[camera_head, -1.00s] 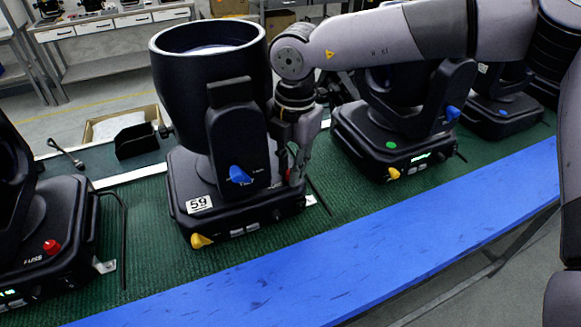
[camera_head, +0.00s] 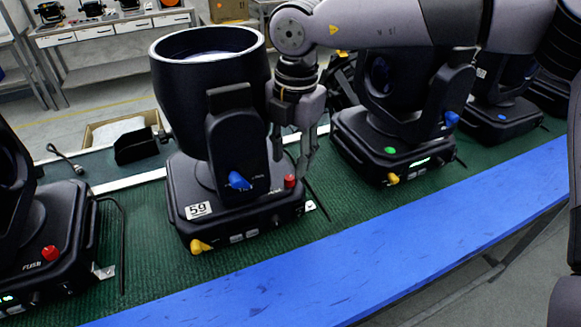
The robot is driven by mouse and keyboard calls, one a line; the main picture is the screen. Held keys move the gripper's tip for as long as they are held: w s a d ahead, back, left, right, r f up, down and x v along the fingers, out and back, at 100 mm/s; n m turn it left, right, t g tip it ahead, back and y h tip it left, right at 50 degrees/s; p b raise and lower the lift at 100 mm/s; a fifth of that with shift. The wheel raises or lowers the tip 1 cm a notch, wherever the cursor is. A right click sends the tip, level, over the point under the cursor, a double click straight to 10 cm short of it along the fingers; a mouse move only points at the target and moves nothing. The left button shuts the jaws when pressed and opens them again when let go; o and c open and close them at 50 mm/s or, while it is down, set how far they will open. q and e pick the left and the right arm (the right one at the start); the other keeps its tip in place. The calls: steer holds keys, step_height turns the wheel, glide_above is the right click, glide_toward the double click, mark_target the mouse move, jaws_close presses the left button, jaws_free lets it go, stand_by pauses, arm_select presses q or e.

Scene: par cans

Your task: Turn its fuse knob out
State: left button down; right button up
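The par can marked 59 (camera_head: 200,209) stands upright in the middle-left of the head view. Its red knob (camera_head: 290,181) sits on the right part of the base top and shows clear. A blue knob (camera_head: 239,181) is on its yoke and a yellow knob (camera_head: 201,245) is at its front left corner. My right gripper (camera_head: 291,168) points down just behind and above the red knob. Its fingers look apart, with nothing seen between them; contact with the knob cannot be told. My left gripper is not in view.
Another lamp (camera_head: 65,275) with a red knob labelled FUSE stands at left. More lamps (camera_head: 392,160) stand to the right on the green mat (camera_head: 145,240). The blue front strip (camera_head: 330,260) is clear.

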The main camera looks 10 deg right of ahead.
mark_target(293, 179)
step_height(293, 179, up, 8)
steer(key=shift+s+d+f, duration=0.15)
stand_by(0.3)
